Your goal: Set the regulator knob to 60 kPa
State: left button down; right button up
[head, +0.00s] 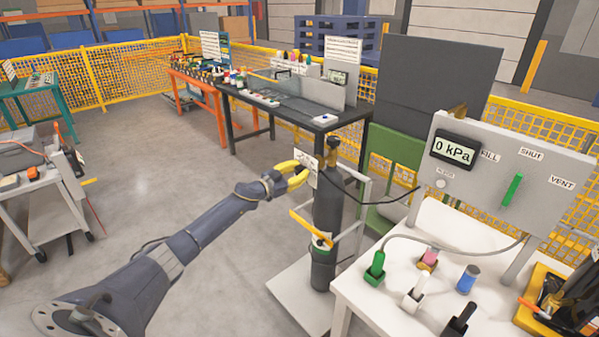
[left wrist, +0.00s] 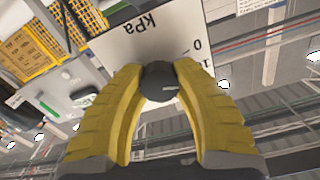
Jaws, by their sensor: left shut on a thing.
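The regulator knob (left wrist: 159,82) is a dark round knob in the left wrist view, in front of a white dial plate (left wrist: 185,20) marked "kPa", with a 0 and part of another number showing. My left gripper (left wrist: 158,85) has yellow fingers, one on each side of the knob, shut on it. In the head view my left gripper (head: 300,174) reaches the plate by the top of the dark gas cylinder (head: 327,210); the knob is hidden there. The display (head: 455,150) on the grey panel reads 0 kPa. My right gripper is not in view.
The grey panel (head: 480,205) carries a green lever (head: 512,189) and labels "SHUT" and "VENT". The white table (head: 375,305) in front holds several coloured fittings. A hose (head: 455,248) loops above it. A black-topped bench (head: 290,105) stands behind the cylinder. Open floor lies left of the cylinder.

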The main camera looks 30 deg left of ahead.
pick_arm(q)
jog(key=m, duration=0.7)
jog(key=shift+d+r, duration=0.15)
jog(key=shift+r, duration=0.05)
jog(key=m, duration=0.4)
jog(key=shift+f, duration=0.1)
jog(key=m, duration=0.3)
jog(key=shift+m, duration=0.4)
jog(key=m, duration=0.3)
jog(key=shift+d+f, duration=0.1)
jog(key=shift+f, duration=0.05)
jog(key=m, duration=0.4)
jog(key=shift+f, duration=0.1)
jog(key=m, duration=0.4)
jog(key=shift+f, duration=0.15)
jog(key=shift+f+m, duration=0.1)
jog(key=shift+m, duration=1.7)
jog(key=shift+f, duration=0.1)
